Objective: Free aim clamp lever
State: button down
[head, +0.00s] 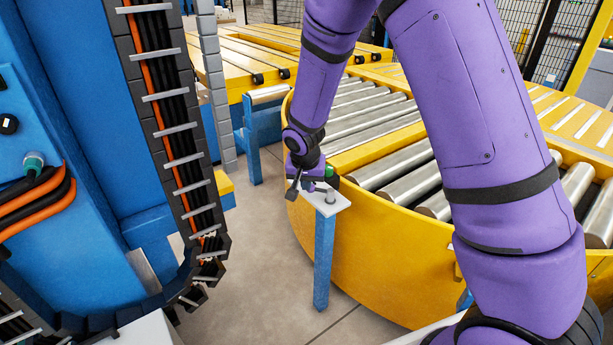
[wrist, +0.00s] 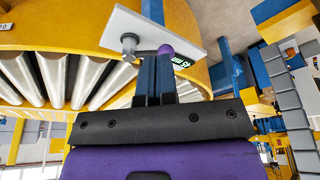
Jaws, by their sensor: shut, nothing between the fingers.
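A small white plate (head: 326,202) tops a blue post (head: 323,258) beside the curved roller conveyor. It also shows in the wrist view (wrist: 135,25). A grey stud (wrist: 129,44) stands on it, and a round purple knob (wrist: 165,50) sits right at my fingertips; I cannot tell whether this knob is the clamp lever's end or whether they touch. A small body with a green display (wrist: 182,62) is partly hidden behind my fingers. My gripper (wrist: 158,60) is shut and empty at the plate. In the head view, my wrist hides most of the lever area.
The yellow curved conveyor (head: 365,265) with steel rollers (head: 385,163) lies just right of the post. A blue machine (head: 65,95) and a hanging cable chain (head: 170,125) stand at the left. Bare floor (head: 250,245) lies between them.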

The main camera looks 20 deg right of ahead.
aim_at(320, 191)
jog(key=w+d+f, duration=0.2)
jog(key=w+f, duration=0.3)
jog(key=f, duration=0.1)
jog(key=shift+d, duration=0.2)
jog(key=shift+w+f+m, duration=0.1)
jog(key=shift+w+m, duration=0.2)
jog(key=shift+m, duration=0.3)
jog(key=shift+w+d+m+g+h, duration=0.3)
jog(key=shift+w+m, duration=0.25)
jog(key=shift+m, duration=0.45)
jog(key=shift+w+d+m+g+h, duration=0.2)
jog(key=shift+w+m, duration=0.3)
jog(key=shift+m, duration=0.5)
jog(key=shift+w+d+m+g+h, duration=0.2)
jog(key=shift+w+d+m+h, duration=0.25)
jog(key=shift+m, duration=0.55)
jog(key=shift+w, duration=0.1)
